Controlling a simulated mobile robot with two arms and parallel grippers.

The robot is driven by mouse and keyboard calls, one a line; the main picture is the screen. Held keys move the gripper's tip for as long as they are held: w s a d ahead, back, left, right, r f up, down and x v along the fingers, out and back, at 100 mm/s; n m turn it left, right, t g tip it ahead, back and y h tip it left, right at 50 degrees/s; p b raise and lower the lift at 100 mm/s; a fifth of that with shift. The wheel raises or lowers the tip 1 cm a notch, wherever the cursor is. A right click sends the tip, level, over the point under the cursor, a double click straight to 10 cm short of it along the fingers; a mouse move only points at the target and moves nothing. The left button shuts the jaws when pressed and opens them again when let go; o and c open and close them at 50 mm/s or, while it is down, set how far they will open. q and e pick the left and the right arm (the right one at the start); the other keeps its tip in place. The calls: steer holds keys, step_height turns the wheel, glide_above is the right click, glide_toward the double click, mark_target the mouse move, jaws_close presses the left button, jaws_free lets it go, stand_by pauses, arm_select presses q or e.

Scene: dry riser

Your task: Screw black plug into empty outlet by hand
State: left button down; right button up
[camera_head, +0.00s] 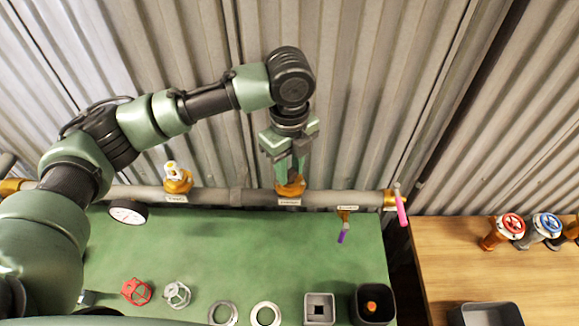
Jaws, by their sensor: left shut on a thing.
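The pipe (240,196) runs level along the wall behind the green mat. A brass outlet (290,189) stands up from its middle, above a small label. My left gripper (291,174) points down, directly over this outlet, with its fingertips at the outlet's top. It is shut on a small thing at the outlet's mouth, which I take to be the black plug. The fingers hide the plug, so I cannot tell how deep it sits. My right gripper is not in view.
A brass fitting with a white top (177,178), a gauge (128,212), a purple-handled tap (344,228) and a pink lever (401,208) are on the pipe. Handwheels, rings and a black bin (359,318) lie on the green mat (230,260). Valves stand on the wooden table (450,260).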

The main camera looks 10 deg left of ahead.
arm_select(q)
steer(key=shift+r+m, duration=0.1)
steer(key=shift+m, duration=0.8)
steer(key=shift+m, duration=1.1)
steer(key=m, duration=0.3)
steer(key=shift+m, duration=0.3)
steer(key=c, duration=1.1)
jaws_free()
